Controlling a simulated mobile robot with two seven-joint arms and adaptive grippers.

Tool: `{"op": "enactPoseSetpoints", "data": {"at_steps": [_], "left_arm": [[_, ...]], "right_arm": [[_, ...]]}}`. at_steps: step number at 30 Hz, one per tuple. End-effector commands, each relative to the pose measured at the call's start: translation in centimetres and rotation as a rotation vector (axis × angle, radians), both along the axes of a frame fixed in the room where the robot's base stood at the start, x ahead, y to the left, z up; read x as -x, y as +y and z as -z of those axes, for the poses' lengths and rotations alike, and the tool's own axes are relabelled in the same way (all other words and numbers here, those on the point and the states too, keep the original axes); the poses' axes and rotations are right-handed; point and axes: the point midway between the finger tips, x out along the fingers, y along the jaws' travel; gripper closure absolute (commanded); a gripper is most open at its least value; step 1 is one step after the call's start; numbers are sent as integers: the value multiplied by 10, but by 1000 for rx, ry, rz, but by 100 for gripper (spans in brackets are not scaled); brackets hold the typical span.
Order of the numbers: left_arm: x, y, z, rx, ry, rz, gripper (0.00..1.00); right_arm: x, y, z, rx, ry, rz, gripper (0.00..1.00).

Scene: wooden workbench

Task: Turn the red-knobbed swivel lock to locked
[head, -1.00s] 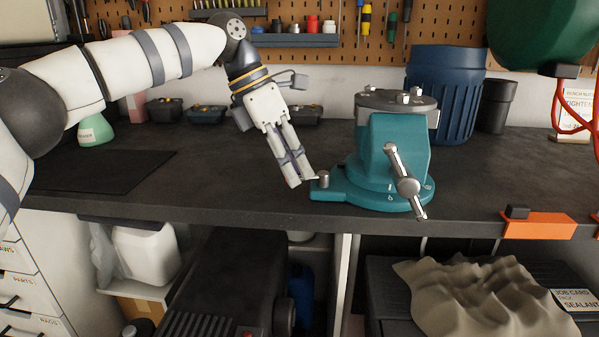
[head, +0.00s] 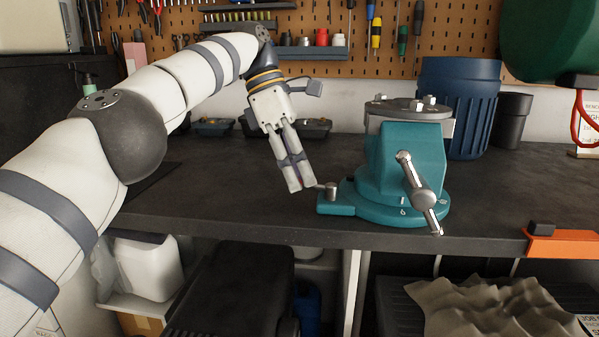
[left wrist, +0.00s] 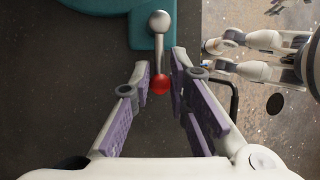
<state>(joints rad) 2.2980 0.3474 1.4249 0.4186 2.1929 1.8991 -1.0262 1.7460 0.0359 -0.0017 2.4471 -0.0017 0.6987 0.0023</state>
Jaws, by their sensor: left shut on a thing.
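A teal vise (head: 400,165) stands on a round swivel base (head: 400,214) near the front edge of the bench. A silver pivot (head: 331,188) sits on the base's left tab; it also shows in the left wrist view (left wrist: 158,22). A short lever (left wrist: 159,56) runs from it to a red knob (left wrist: 159,84). My left gripper (head: 301,190) reaches down just left of the tab. In the left wrist view its fingers (left wrist: 160,80) are shut on the red knob, one on each side. The fingers hide the knob in the head view.
The vise's handle (head: 419,192) slants down toward the bench edge. A blue bin (head: 458,105) stands behind the vise, with an orange block (head: 565,244) at the front right.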

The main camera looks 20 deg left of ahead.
Motion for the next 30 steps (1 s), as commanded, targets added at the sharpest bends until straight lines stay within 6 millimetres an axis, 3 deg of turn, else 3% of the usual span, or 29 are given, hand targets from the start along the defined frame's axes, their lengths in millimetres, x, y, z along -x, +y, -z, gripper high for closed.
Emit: {"op": "enactPoseSetpoints", "data": {"at_steps": [10,11,12,30], "left_arm": [[0,1,1,-3,0,0,100],[0,1,1,-2,0,0,79],[0,1,1,-2,0,0,72],[2,1,-2,-2,-4,-28,72]], "right_arm": [[0,0,0,0,0,0,60],[0,0,0,0,0,0,60],[0,0,0,0,0,0,60],[-2,0,-2,0,-8,0,60]]}}
